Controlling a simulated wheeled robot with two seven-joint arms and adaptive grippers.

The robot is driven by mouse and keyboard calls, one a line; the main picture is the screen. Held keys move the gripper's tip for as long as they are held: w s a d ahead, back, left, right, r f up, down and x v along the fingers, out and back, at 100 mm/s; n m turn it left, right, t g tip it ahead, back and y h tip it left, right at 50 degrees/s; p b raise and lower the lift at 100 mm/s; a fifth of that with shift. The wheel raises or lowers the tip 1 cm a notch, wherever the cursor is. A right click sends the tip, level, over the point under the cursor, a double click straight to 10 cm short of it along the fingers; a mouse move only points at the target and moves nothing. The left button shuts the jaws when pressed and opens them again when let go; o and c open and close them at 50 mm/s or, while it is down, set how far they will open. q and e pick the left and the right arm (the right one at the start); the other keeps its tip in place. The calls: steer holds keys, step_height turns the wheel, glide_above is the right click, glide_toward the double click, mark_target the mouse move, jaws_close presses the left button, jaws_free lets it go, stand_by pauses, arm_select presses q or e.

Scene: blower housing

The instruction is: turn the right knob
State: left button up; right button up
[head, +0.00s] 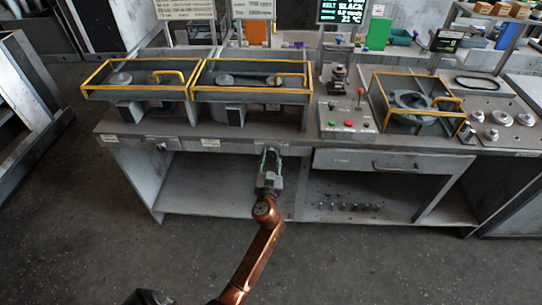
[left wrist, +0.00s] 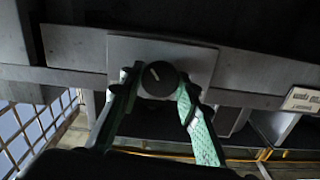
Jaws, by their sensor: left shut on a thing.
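The right knob (left wrist: 159,80) is round and black with a pale pointer line. It sits on a grey plate (left wrist: 204,62) in the left wrist view. Another small knob (head: 161,147) shows farther left on the same front edge.
The grey bench (head: 125,128) carries yellow-framed covers (head: 250,91) above the front edge. A drawer (head: 375,161) is right of my gripper. A small panel with buttons and a lever (head: 347,122) stands on top. The floor in front is clear.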

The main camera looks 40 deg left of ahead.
arm_select(q)
steer(key=m, duration=0.3)
steer(key=shift+m, duration=1.5)
arm_select(e)
steer(key=shift+s+d+r, duration=0.1)
steer(key=shift+s, duration=0.35)
steer(key=shift+w, duration=0.5)
arm_select(q)
steer(key=o, duration=1.2)
steer(key=shift+c, duration=0.2)
